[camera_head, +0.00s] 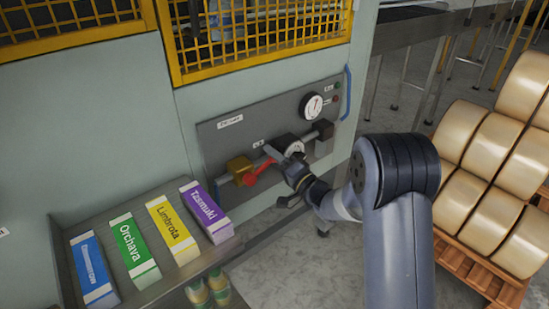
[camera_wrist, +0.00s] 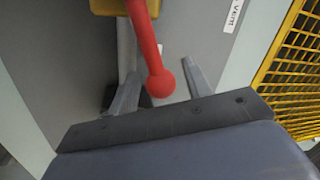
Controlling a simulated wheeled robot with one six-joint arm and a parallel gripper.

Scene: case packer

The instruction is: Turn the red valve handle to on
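The red valve handle (camera_head: 259,172) sits on a brass valve body (camera_head: 240,168) on the grey panel and slants up to the right. In the wrist view the handle (camera_wrist: 147,42) ends in a red ball, and the valve body shows as a yellow block (camera_wrist: 125,6) at the top. My gripper (camera_head: 276,163) is at the handle's right end. In the wrist view my gripper (camera_wrist: 158,75) has its fingers apart, one on each side of the ball. I see a gap to the right finger; whether the left finger touches is unclear.
A round gauge (camera_head: 311,105) and a blue grab bar (camera_head: 346,92) are right of the valve. A sloped rack (camera_head: 152,288) with several coloured cartons is at the lower left. Yellow mesh guards (camera_head: 262,45) are above. Large rolls (camera_head: 480,133) on a pallet (camera_head: 468,262) stand right.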

